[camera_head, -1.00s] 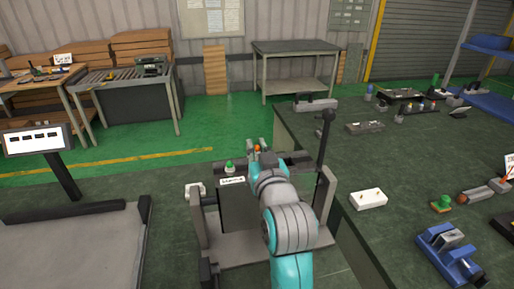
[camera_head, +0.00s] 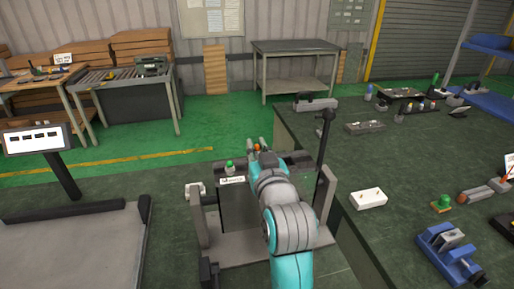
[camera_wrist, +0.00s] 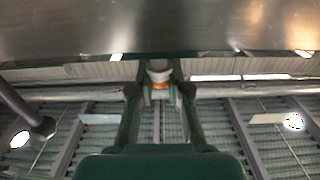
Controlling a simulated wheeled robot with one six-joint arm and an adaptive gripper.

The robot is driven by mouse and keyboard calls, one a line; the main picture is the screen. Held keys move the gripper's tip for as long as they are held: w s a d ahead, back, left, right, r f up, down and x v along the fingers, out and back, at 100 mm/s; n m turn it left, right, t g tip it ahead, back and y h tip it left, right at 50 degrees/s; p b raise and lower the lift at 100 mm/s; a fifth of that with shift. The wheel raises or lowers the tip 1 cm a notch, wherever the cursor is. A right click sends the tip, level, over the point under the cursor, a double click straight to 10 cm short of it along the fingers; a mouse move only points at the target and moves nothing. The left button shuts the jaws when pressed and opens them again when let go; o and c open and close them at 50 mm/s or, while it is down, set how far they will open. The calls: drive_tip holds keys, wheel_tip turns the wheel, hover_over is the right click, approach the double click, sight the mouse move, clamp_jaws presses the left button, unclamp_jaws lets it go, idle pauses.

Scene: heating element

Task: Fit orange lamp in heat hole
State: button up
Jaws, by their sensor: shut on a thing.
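My gripper (camera_head: 258,143) is beyond the upper bar of the grey machine frame (camera_head: 209,232) in front of me. It is shut on the small orange lamp (camera_head: 257,148), which shows between its fingers. In the wrist view the lamp's white and orange body (camera_wrist: 159,85) sits between the fingertips of my gripper (camera_wrist: 160,72). A green lamp (camera_head: 230,166) stands upright on the bar to the left, above a white label (camera_head: 232,181). I cannot make out the heat hole; my arm covers part of the bar.
The long workbench (camera_head: 310,150) on the right holds a white box (camera_head: 368,198), a green button (camera_head: 443,203) and a blue vise (camera_head: 449,255). In the wrist view a broad metal surface (camera_wrist: 160,25) fills the top.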

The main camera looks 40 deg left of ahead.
drive_tip(key=shift+f, duration=1.8)
drive_tip(key=o, duration=0.8)
drive_tip(key=shift+o, duration=0.2)
drive_tip(key=v, duration=1.2)
